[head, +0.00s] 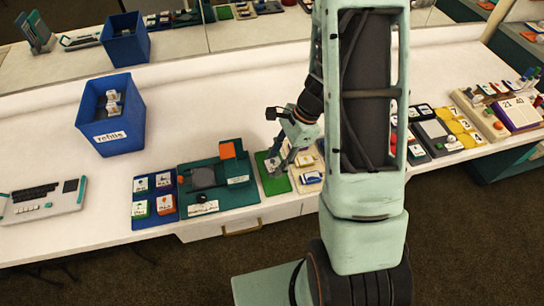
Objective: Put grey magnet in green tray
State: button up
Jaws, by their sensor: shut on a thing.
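A small flat green tray (267,186) lies near the front edge of the white counter, left of my arm. My gripper (277,167) points down at this tray, low over it or at its surface; I cannot tell the exact gap. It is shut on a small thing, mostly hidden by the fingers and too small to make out. I cannot pick out the grey magnet for certain. A cream tray (297,185) with small light pieces sits just right of the green tray, partly behind my gripper and arm.
A teal board (235,195) with an orange block and a blue tray (152,217) of tiles lie to the left. A blue "refills" bin (125,140) stands behind them. My arm hides part of the counter (210,90); its back middle is clear. A mirror reflects the scene behind.

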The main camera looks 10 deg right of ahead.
aim_at(274, 182)
jog(key=shift+s+d+f+m, duration=0.2)
jog(key=shift+d+f+m, duration=0.1)
jog(key=shift+f+m, duration=0.35)
jog(key=shift+f+b, duration=2.5)
jog(key=shift+f, duration=0.25)
jog(key=o, duration=1.3)
jog(key=shift+o, duration=0.2)
jog(key=shift+r, duration=0.1)
jog(key=v, duration=1.2)
jog(key=shift+s, duration=0.2)
